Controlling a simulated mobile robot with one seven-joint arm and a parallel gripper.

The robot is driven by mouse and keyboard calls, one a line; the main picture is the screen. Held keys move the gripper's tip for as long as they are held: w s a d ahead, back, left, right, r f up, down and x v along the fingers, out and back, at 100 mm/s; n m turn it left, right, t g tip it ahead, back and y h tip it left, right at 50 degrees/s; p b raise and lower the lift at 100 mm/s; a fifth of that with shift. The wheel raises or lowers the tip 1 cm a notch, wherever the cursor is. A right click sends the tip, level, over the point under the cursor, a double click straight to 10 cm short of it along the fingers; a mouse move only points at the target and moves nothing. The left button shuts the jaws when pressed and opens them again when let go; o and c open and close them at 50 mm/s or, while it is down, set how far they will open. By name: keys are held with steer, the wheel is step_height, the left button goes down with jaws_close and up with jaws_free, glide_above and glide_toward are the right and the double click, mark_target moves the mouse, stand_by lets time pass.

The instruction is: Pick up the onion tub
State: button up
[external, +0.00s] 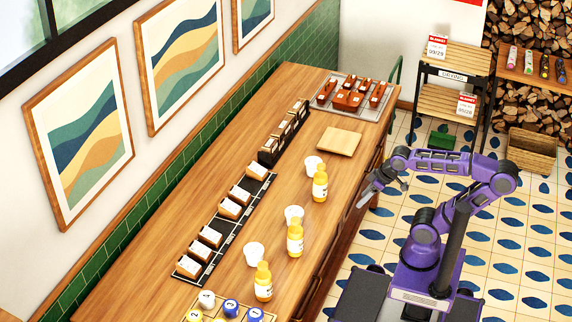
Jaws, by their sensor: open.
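Three small white tubs stand on the wooden counter: a far one (313,164), a middle one (294,214) and a near one (253,253). Each has a yellow bottle beside it. No onion label is readable, so I cannot tell which container is the onion tub. My gripper (383,196) is open and empty at the counter's right edge. It is to the right of the far tub and its yellow bottle (320,184), apart from both.
A black strip (222,236) holds several small packs along the counter's left side. A dark rack (268,153), a wooden board (338,141) and a metal tray (345,105) of brown items lie farther back. Numbered balls sit in front. A shelf (455,55) stands behind.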

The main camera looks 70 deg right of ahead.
steer(key=o, duration=0.5)
